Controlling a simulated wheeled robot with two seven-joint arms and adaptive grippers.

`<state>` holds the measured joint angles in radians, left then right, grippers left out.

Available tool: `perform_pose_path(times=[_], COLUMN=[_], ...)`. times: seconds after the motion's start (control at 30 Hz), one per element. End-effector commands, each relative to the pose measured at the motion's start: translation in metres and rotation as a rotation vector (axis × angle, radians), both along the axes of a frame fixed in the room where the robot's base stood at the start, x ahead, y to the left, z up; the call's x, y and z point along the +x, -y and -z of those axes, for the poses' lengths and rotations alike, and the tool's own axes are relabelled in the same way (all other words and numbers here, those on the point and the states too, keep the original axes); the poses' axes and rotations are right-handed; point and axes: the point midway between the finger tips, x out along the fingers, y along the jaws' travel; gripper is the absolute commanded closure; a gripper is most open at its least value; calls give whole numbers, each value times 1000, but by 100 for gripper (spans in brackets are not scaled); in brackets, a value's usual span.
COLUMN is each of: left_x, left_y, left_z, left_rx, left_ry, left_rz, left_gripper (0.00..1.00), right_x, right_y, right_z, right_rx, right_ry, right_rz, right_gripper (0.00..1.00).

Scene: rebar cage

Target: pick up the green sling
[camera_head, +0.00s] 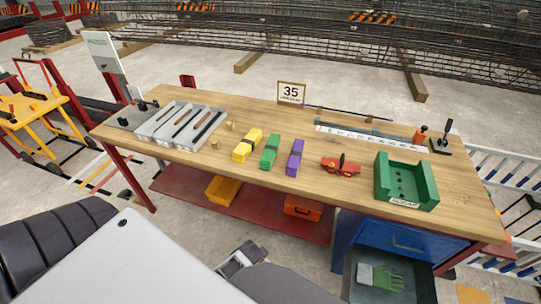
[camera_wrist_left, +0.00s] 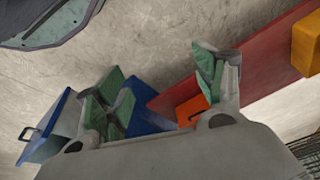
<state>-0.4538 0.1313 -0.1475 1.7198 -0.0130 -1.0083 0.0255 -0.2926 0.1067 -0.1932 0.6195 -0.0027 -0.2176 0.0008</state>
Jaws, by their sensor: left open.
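The green sling (camera_head: 270,151) is a folded bundle with a dark band, lying on the wooden workbench (camera_head: 345,205). It lies between the yellow sling (camera_head: 247,145) and the purple sling (camera_head: 295,158), with small gaps on both sides. My left gripper (camera_wrist_left: 163,75) shows in the left wrist view with its green-padded fingers spread apart and nothing between them. Beyond it are the floor, the red lower shelf and the blue cabinet, and the green sling is not seen in that view. My right gripper is not seen.
A grey tray of tools (camera_head: 182,125) stands left on the bench. A "35" sign (camera_head: 291,93) stands at the back. A blue drawer (camera_head: 395,265) with gloves is open below.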

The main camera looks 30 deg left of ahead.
Motion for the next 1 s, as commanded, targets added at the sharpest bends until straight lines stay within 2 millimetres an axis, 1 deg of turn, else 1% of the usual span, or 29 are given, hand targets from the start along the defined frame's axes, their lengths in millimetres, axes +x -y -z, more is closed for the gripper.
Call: perform_pose_path(times=[0.03,0.17,0.37,0.47,0.5,0.6,0.83,1.0], left_x=[6,20,45,61,69,90,138,174], left_y=[-1,-4,-17,-28,-34,-49,-82,-103], left_z=[-15,-51,-113,-146,-161,-193,-254,-298], left_rx=[2,10,33,50,59,75,89,71], left_ry=[14,45,124,187,223,317,548,733], left_rz=[-4,-24,-77,-120,-143,-202,-316,-374], left_gripper=[30,30,30,30,30,30,30,30], right_x=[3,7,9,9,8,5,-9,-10], right_y=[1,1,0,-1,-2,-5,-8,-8], right_z=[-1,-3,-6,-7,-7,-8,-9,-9], right_rx=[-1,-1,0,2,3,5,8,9], right_ry=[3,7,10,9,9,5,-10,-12], right_rz=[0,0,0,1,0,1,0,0], right_gripper=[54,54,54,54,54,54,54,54])
